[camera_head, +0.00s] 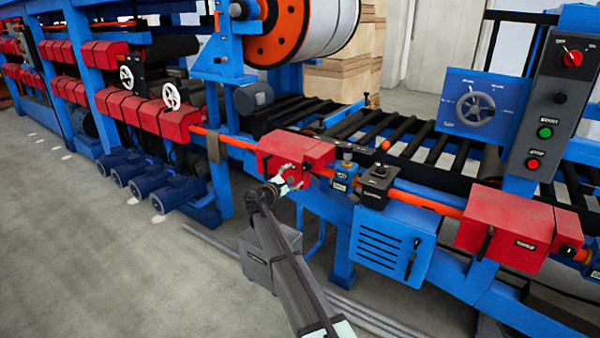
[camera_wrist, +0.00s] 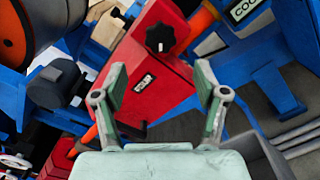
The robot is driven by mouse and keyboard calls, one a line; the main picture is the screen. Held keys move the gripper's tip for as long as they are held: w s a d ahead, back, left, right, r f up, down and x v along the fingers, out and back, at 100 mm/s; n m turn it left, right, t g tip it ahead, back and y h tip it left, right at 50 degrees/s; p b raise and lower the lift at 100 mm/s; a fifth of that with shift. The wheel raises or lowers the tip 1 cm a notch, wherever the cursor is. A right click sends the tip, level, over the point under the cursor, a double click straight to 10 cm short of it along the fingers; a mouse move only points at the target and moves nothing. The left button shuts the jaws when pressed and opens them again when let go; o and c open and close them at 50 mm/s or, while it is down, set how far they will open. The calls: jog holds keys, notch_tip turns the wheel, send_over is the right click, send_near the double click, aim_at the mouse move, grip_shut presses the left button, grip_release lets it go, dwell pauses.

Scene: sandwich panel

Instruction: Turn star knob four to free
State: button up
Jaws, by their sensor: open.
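A black star-shaped knob (camera_wrist: 160,37) sits on the face of a red housing (camera_wrist: 165,75) in the wrist view. In the head view my gripper (camera_head: 289,178) is at the front of the red housing (camera_head: 298,150), and the knob there is hidden or too small to tell. Another dark knob (camera_head: 568,251) is on the right red housing (camera_head: 510,230). No knob number is readable.
An orange bar (camera_head: 432,197) runs between the housings. A black block (camera_head: 376,188) on the rail stands right of my gripper.

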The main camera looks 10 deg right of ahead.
jog(key=shift+v, duration=1.95)
jog(key=s+d+f+m+g+y+p, duration=0.1)
jog(key=s+d+f+m+g+y, duration=0.2)
jog(key=s+f, duration=0.9)
jog(key=s+d+f+m+g+y, duration=0.15)
jog(key=s+f+m+g, duration=0.35)
jog(key=s+f, duration=0.65)
jog(key=s+d+f+m+g+y+p, duration=0.1)
jog(key=s+d+f+m+g+y, duration=0.2)
jog(key=s+f, duration=0.85)
jog(key=s+f+m+g+y+p, duration=0.2)
jog(key=s+f+m+g, duration=0.1)
jog(key=s, duration=1.8)
jog(key=s+d+f+m+g+y+p, duration=0.1)
jog(key=s+f+m+g, duration=0.3)
jog(key=s, duration=1.8)
jog(key=shift+f+g+y+p, duration=0.45)
jog(key=shift+f+g+y, duration=0.35)
jog(key=shift+g, duration=0.3)
